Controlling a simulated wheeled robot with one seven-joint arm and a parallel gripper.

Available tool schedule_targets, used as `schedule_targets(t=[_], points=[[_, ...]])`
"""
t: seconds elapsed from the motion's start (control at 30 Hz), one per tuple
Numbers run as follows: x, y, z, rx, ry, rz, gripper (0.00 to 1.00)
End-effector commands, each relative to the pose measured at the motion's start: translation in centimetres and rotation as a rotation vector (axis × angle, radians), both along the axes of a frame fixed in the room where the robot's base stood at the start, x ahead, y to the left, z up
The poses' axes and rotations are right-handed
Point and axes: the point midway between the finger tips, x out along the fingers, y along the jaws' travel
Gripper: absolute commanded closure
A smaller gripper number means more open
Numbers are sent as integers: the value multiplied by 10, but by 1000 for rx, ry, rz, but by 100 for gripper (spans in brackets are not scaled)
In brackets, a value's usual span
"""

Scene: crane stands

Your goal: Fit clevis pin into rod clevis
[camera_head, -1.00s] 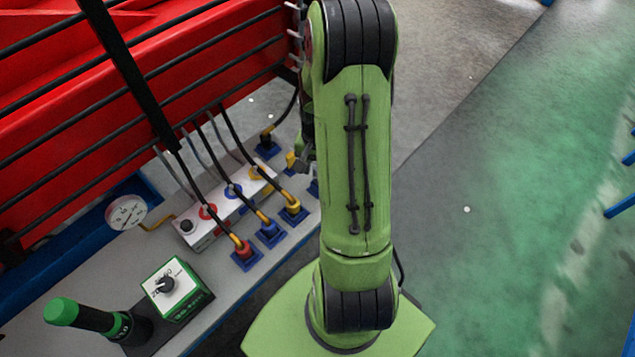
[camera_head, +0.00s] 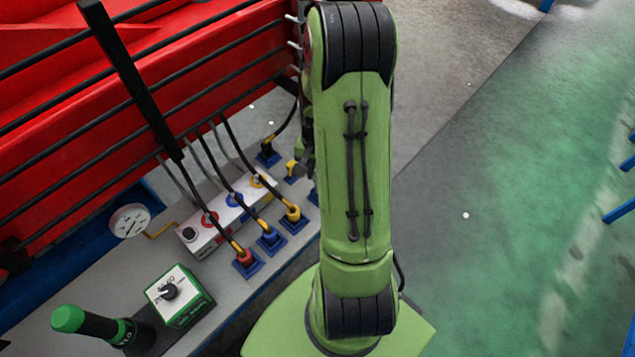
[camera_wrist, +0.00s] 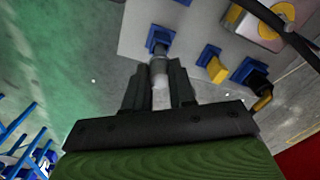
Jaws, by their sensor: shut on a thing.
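A grey cylindrical piece, which looks like the clevis pin (camera_wrist: 160,70), stands between the fingers of my gripper (camera_wrist: 160,82) in the wrist view. My gripper is shut on it. Its far end overlaps a blue holder (camera_wrist: 160,36) on the bench; I cannot tell whether it sits in the holder or is above it. In the head view my arm hides the pin and most of the gripper. I cannot clearly make out the rod clevis; a small yellow piece (camera_wrist: 217,72) in a blue holder stands to the right of the pin.
The grey bench (camera_head: 120,270) carries several cabled plugs in blue holders, a white connector block (camera_head: 207,237), a dial gauge (camera_head: 130,220), a green switch box (camera_head: 180,295) and a green-topped handle (camera_head: 68,318). The red machine (camera_head: 150,60) rises behind. Open floor lies right.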

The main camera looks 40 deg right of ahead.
Motion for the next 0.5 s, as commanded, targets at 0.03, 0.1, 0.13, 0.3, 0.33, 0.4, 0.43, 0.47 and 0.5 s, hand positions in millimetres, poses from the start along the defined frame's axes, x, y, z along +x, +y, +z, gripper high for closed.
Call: schedule_targets(t=[0.03, 0.1, 0.13, 0.3, 0.33, 0.4, 0.43, 0.47, 0.5], points=[[0, 0, 5, -1, -1, 0, 100], [0, 0, 9, -1, -1, 0, 100], [0, 0, 11, -1, -1, 0, 100], [0, 0, 21, -2, -1, -1, 100], [0, 0, 23, -2, -1, -1, 100], [0, 0, 27, -2, -1, -1, 100], [0, 0, 29, -2, -1, -1, 100], [0, 0, 30, -2, -1, -1, 100], [0, 0, 33, -2, -1, -1, 100]])
